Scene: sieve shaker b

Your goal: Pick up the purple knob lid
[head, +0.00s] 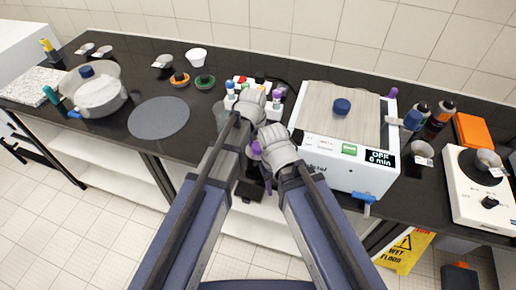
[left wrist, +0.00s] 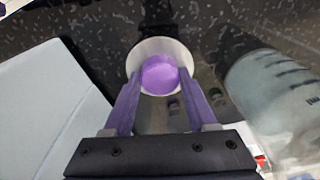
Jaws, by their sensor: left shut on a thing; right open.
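The purple knob (left wrist: 159,76) and its pale round lid (left wrist: 153,46) show in the left wrist view. My left gripper (left wrist: 160,88) has its two purple fingers shut on the knob's sides, with the lid's pale disc beyond. Whether the lid is clear of what lies under it, I cannot tell. In the head view my left wrist hides this lid and the left fingertips. My right gripper (head: 256,172) is lower, in front of the counter's front edge, open; its fingers are partly hidden by my arm.
A white shaker (head: 345,176) with a blue-knobbed lid stands right of my grippers. A clear marked vessel (left wrist: 275,95) is close beside my left gripper. Several capped bottles (head: 231,92) stand behind. A grey round mat (head: 159,117) and a large bowl (head: 98,97) lie left.

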